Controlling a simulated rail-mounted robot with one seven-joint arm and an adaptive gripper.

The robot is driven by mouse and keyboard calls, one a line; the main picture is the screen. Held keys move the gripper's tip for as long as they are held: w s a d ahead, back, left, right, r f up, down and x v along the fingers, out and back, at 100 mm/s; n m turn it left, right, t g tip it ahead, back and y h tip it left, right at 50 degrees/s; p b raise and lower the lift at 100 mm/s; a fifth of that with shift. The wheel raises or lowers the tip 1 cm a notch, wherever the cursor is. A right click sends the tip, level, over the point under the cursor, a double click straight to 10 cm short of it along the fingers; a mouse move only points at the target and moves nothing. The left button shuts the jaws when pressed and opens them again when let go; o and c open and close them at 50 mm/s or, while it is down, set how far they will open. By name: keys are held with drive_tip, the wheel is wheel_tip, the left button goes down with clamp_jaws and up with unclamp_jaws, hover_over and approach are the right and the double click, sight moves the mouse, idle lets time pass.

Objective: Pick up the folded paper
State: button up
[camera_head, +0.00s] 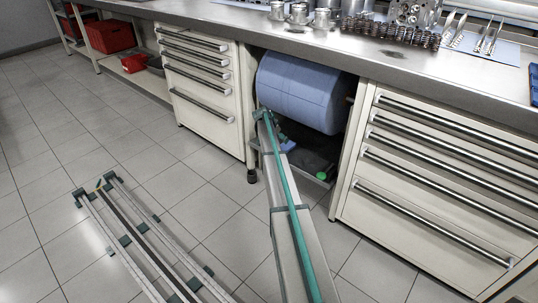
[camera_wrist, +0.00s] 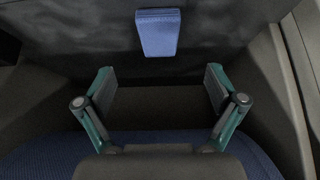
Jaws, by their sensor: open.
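The folded paper, a small blue rectangle (camera_wrist: 158,32), shows at the top middle of the wrist view, against a dark surface. A small blue patch below the roll in the head view (camera_head: 288,146) looks like the same paper, partly covered by my arm. My gripper (camera_wrist: 160,80) is open and empty, with its two fingers spread wide. The paper lies beyond the fingertips, roughly centred between them, with a gap. In the head view my gripper (camera_head: 268,118) is small and partly hidden at the bay under the bench.
A big blue paper roll (camera_head: 305,92) fills the upper bay; its blue surface also shows low in the wrist view (camera_wrist: 40,158). Drawer cabinets stand left (camera_head: 205,90) and right (camera_head: 440,175) of the bay. A dark shelf (camera_head: 314,165) lies below the roll.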

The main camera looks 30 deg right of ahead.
sight(286, 146)
drive_tip(key=b+x, duration=0.1)
drive_tip(key=x, duration=0.4)
drive_tip(key=shift+d+f, duration=0.15)
drive_tip(key=shift+b+x, duration=1.35)
drive_tip(key=shift+x, duration=1.25)
drive_tip(key=shift+d, duration=0.1)
drive_tip(key=c, duration=1)
